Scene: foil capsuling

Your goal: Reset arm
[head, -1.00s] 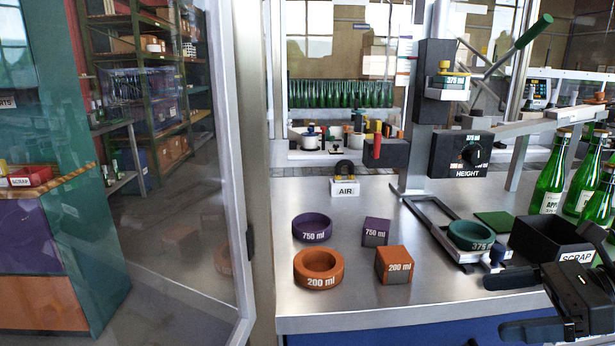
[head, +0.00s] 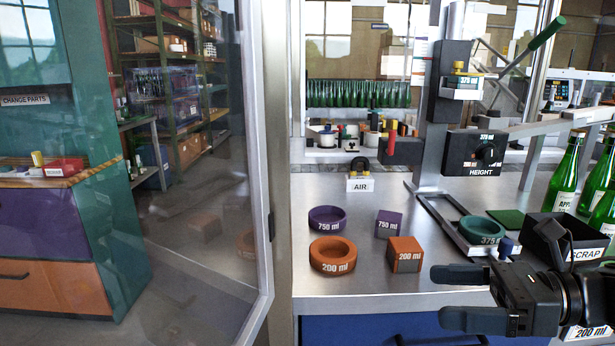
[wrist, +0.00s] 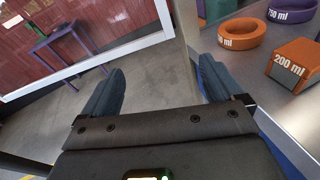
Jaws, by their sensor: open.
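My gripper (head: 455,297) is at the lower right of the head view, in front of the bench's front edge, pointing left. Its two fingers are apart with nothing between them. In the wrist view, the open gripper (wrist: 160,95) shows two dark fingers over bare grey floor. The orange 200 ml ring (head: 332,256) and orange 200 ml block (head: 405,255) lie on the bench beyond it. They also show at the upper right of the wrist view, the ring (wrist: 242,34) and the block (wrist: 294,66), apart from the fingers.
The steel bench (head: 375,285) holds a purple ring (head: 327,219), a purple block (head: 389,224), a green 375 ml ring (head: 481,229) in a fixture, and a black scrap bin (head: 550,238). Green bottles (head: 566,175) stand at right. A framed clear panel (head: 225,200) stands left.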

